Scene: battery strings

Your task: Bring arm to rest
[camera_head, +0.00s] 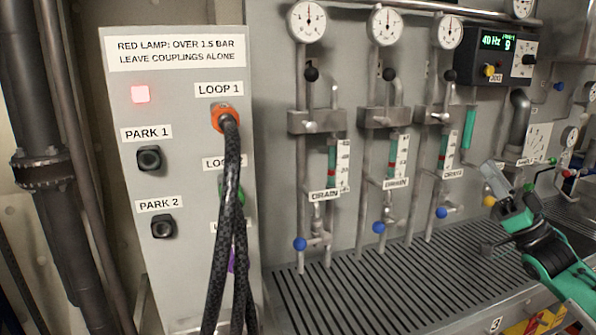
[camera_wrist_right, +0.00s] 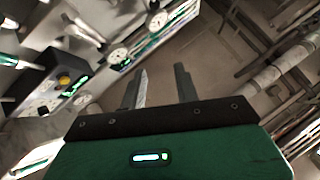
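My right gripper (camera_head: 496,178) is at the right of the head view, at the end of my green and black arm. It is raised in front of the right part of the wall rig, above the grated bench. In the right wrist view its two dark fingers (camera_wrist_right: 161,88) stand apart with nothing between them, so it is open and empty. My left gripper and left arm are not in view.
A grey panel (camera_head: 185,270) has a lit red lamp (camera_head: 140,94), two empty PARK sockets (camera_head: 149,158), and dark hoses (camera_head: 225,230) hanging from its LOOP couplings. Gauges (camera_head: 307,21), pipes and blue-knobbed drains stand over the grated bench (camera_head: 370,285). A controller (camera_head: 495,50) reads 40 Hz.

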